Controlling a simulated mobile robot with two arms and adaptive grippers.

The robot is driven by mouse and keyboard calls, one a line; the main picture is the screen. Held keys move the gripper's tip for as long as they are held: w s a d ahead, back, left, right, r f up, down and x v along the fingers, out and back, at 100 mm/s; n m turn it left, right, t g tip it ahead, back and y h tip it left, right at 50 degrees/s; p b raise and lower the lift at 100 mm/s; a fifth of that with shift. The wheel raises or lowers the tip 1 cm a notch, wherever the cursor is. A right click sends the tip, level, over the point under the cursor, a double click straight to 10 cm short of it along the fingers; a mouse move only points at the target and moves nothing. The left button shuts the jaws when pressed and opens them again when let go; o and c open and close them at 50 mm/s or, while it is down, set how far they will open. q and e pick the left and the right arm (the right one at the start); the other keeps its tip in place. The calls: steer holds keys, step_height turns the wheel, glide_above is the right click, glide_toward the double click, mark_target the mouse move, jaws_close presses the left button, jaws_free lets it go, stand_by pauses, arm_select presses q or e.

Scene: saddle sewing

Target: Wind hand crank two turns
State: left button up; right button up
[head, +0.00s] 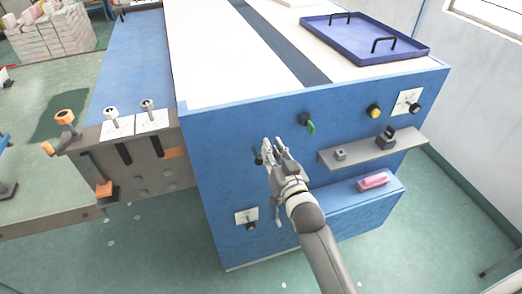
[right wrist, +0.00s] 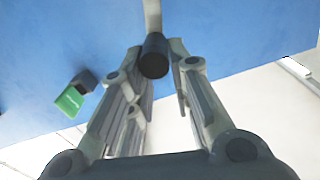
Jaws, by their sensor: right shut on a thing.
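The hand crank's black handle (right wrist: 154,57) stands between the two fingers of my right gripper (right wrist: 160,75) in the right wrist view. A pale crank arm (right wrist: 152,14) runs from the handle to the top edge of that view. In the head view my right gripper (head: 270,148) is at the front face of the blue machine (head: 222,170), with its fingers shut around the handle. The fingers hide most of the crank there; a small dark part (head: 256,156) shows just left of them. My left gripper is not in view.
A green switch (head: 310,126) is just right of my gripper; it also shows in the wrist view (right wrist: 70,99). Further right are a yellow button (head: 374,111), a grey shelf (head: 360,152) and a pink item (head: 373,181). A dial (head: 246,216) is below left.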

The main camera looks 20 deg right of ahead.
steer(key=shift+a, duration=0.35)
steer(key=shift+a+r, duration=0.2)
steer(key=shift+a, duration=0.6)
steer(key=shift+a+f, duration=0.15)
steer(key=shift+a, duration=0.65)
steer(key=o, duration=1.3)
steer(key=shift+c, duration=0.2)
steer(key=shift+s, duration=0.1)
steer(key=s, duration=0.9)
steer(key=shift+d, duration=0.15)
